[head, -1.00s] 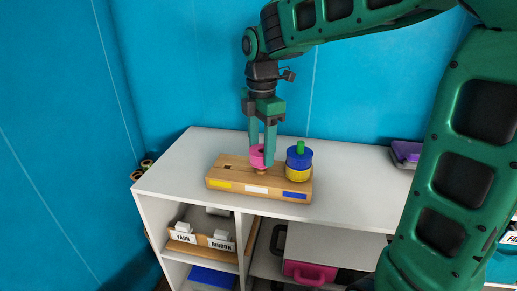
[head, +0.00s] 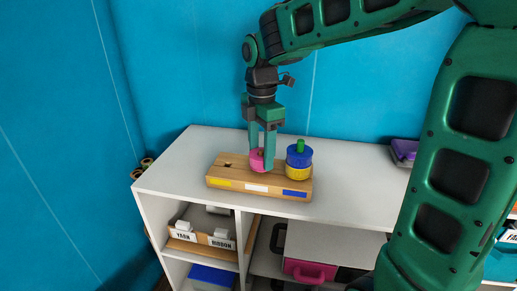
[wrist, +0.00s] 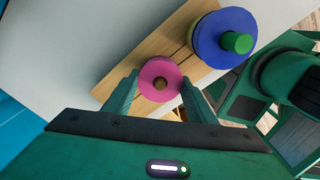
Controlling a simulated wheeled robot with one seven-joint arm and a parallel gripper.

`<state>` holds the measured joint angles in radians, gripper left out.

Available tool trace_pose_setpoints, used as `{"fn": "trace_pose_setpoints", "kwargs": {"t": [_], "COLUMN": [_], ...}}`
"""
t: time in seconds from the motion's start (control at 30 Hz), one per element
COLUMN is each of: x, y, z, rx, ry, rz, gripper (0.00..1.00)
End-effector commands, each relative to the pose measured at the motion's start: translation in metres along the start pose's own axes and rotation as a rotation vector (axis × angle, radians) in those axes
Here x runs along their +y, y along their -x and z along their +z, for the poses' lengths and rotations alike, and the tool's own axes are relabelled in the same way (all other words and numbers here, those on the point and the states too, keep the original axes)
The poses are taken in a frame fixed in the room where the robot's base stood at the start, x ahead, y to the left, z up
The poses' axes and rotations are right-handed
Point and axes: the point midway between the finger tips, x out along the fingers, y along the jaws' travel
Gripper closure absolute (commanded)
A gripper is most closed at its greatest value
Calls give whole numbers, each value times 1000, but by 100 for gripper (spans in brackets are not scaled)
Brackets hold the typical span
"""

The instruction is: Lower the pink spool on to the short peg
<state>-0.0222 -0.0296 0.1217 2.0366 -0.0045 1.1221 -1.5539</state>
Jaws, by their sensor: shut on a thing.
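The pink spool (head: 256,161) is between the fingers of my gripper (head: 262,158), which is shut on it. It sits around the short peg at the white-labelled middle of the wooden board (head: 225,179). In the wrist view the brown peg tip (wrist: 160,84) shows inside the hole of the pink spool (wrist: 149,72). The spool looks level and down at or very near the board. I cannot tell whether its underside touches the wood.
A blue spool (head: 299,162) over a yellow spool (head: 298,173) stands on a green-tipped peg just right of the gripper. The board lies on a white shelf top (head: 345,183). A purple item (head: 404,151) lies farther right. The shelf's left end is clear.

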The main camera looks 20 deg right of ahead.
Motion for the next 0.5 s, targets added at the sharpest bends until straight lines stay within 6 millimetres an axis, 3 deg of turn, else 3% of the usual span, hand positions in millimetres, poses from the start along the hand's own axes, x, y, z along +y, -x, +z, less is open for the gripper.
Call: {"fn": "trace_pose_setpoints", "kwargs": {"t": [0.43, 0.47, 0.5], "x": [0, 0, 0], "y": [-7, -7, -7], "z": [0, 0, 0], "rx": [0, 0, 0], "ry": [0, 0, 0], "rz": [0, 0, 0], "gripper": [94, 44, 35]}}
